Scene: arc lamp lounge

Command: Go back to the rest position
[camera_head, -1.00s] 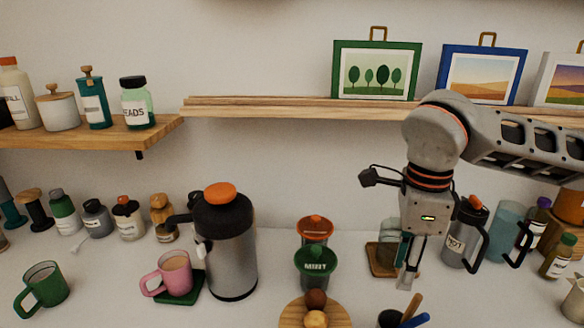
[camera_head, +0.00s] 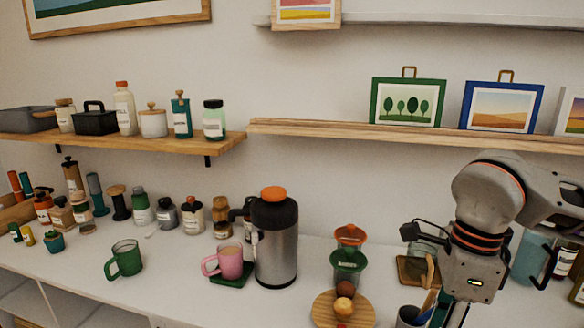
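My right arm comes in from the right. My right gripper (camera_head: 447,314) points down at the lower right, in front of the counter's back items. Its fingers run off the bottom edge, so their tips and any gap between them cannot be judged. I see no object held in the part that shows. My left gripper is not in view.
The white counter (camera_head: 170,285) carries a steel flask (camera_head: 276,245) with an orange lid, a pink mug (camera_head: 230,261), a green mug (camera_head: 124,260) and a round wooden board (camera_head: 330,312). A wooden shelf (camera_head: 225,146) with jars and a picture ledge (camera_head: 340,131) are above.

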